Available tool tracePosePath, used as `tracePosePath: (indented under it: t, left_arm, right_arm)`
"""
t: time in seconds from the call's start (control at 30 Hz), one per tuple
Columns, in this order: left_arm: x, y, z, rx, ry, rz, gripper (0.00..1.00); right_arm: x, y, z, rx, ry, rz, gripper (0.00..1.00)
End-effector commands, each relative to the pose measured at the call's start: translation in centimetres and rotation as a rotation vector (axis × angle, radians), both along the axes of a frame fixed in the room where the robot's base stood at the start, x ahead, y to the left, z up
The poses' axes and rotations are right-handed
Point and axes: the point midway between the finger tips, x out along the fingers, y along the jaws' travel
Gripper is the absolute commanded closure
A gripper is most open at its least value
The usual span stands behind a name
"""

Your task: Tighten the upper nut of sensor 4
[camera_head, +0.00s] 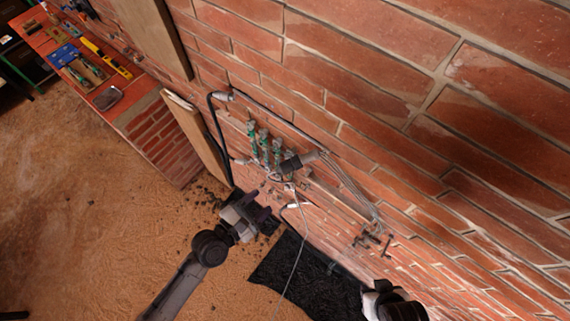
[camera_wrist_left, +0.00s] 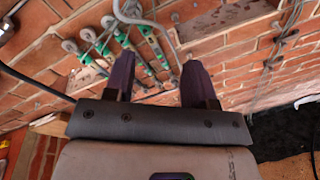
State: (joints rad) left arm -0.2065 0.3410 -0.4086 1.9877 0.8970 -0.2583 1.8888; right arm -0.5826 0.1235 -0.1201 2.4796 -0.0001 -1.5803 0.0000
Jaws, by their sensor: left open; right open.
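Several green-and-metal sensors (camera_head: 264,146) stand in a row on the brick wall, with nuts too small to make out. They also show in the left wrist view (camera_wrist_left: 104,46), beyond the fingers. I cannot tell which is sensor 4. My left gripper (camera_head: 268,214) is below the sensors in the head view, apart from them. In the left wrist view its two purple fingers (camera_wrist_left: 158,76) are spread, with nothing between them. My right gripper (camera_head: 380,291) is at the bottom edge of the head view, away from the sensors, its fingers hard to make out.
A dark hose (camera_head: 213,125) and grey cables (camera_head: 350,187) run around the sensors. A grey cylindrical device (camera_head: 299,161) sits just right of them. A black sheet (camera_head: 305,277) lies on the floor below. A brick ledge with tools (camera_head: 88,68) is at the upper left; sandy floor is open at left.

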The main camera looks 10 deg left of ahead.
Motion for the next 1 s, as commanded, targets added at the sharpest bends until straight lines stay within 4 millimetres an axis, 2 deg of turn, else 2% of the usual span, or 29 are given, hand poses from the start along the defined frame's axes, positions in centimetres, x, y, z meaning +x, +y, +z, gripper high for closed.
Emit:
tracePosePath:
  t: [0.1,0.3,0.47,0.8,1.0]
  left_arm:
    - [1.4,0.7,-0.8,-0.202,0.071,0.062,0.49]
    - [2.8,1.3,-1.0,-0.379,0.13,0.115,0.49]
    - [4.4,0.6,-0.9,-0.408,0.139,0.124,0.49]
    - [9.7,-2.8,-0.8,-0.404,0.138,0.122,0.49]
    - [12.2,-4.4,-0.8,-0.403,0.138,0.122,0.49]
  right_arm:
    - [0.0,0.1,-1.0,0.004,-0.001,-0.001,0.57]
    - [0.1,0.3,-1.3,0.01,-0.004,-0.004,0.57]
    - [0.1,0.3,-0.9,0.011,-0.003,-0.005,0.57]
    - [0.1,0.1,0.0,0.003,-0.004,-0.002,0.57]
    - [0.1,-0.1,0.3,-0.003,-0.004,0.002,0.57]
